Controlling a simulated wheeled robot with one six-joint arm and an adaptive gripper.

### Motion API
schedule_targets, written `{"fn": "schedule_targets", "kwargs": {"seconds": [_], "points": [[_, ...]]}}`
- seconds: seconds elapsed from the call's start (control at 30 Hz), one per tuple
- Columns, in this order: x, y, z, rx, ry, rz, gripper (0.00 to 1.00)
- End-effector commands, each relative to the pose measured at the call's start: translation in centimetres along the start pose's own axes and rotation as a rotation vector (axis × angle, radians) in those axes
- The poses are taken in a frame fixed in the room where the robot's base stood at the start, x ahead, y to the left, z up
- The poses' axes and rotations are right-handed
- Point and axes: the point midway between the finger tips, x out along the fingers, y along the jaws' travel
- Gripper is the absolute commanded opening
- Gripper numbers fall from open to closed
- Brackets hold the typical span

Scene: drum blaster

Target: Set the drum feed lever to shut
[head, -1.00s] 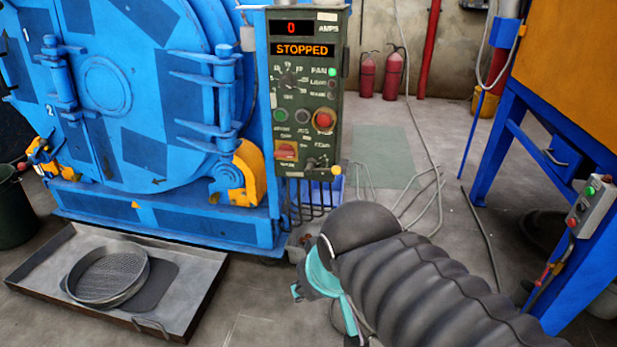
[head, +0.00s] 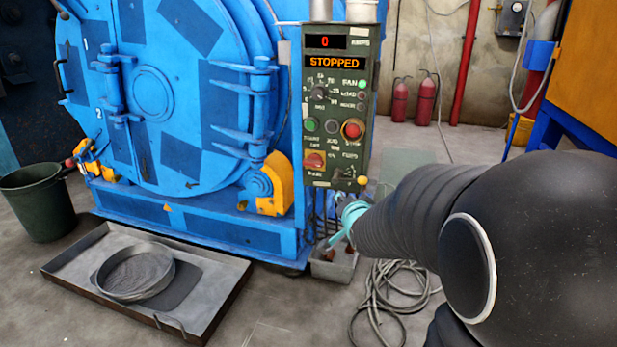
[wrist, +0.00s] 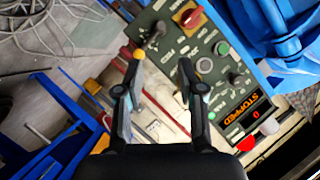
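The drum feed lever (head: 362,180) is at the lower right corner of the green control panel (head: 313,150). It has a yellow ball end that points right from a dark pivot in the head view. In the wrist view the lever's yellow ball (wrist: 138,54) shows at the left fingertip; I cannot tell whether they touch. The lettering around the lever is too small to read. My gripper (wrist: 160,65) is open, with nothing seen between its fingers. In the head view my arm mostly hides the gripper, which is just below the panel.
A red rotary switch (head: 314,160) sits left of the lever, and a red button (head: 352,130) above. The display (head: 335,63) reads STOPPED. The blue drum (head: 170,90) stands left. A grey bin (head: 335,268) and coiled hose (head: 385,300) lie below the panel.

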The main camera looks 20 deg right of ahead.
Motion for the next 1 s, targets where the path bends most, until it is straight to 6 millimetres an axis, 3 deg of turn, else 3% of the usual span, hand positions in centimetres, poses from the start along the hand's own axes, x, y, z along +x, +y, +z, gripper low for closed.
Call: {"fn": "schedule_targets", "kwargs": {"seconds": [0.03, 0.2, 0.33, 0.5, 0.77, 1.0], "points": [[2.1, 1.4, 0.0, 0.063, 0.031, -0.027, 0.38], [6.7, 3.9, -1.0, 0.281, 0.132, -0.175, 0.38], [8.7, 5.9, -1.3, 0.419, 0.177, -0.286, 0.38], [9.9, 7.5, -1.5, 0.535, 0.205, -0.386, 0.38], [11.0, 7.5, -2.1, 0.576, 0.213, -0.428, 0.38], [14.6, 6.2, -3.3, 0.574, 0.213, -0.428, 0.38]]}}
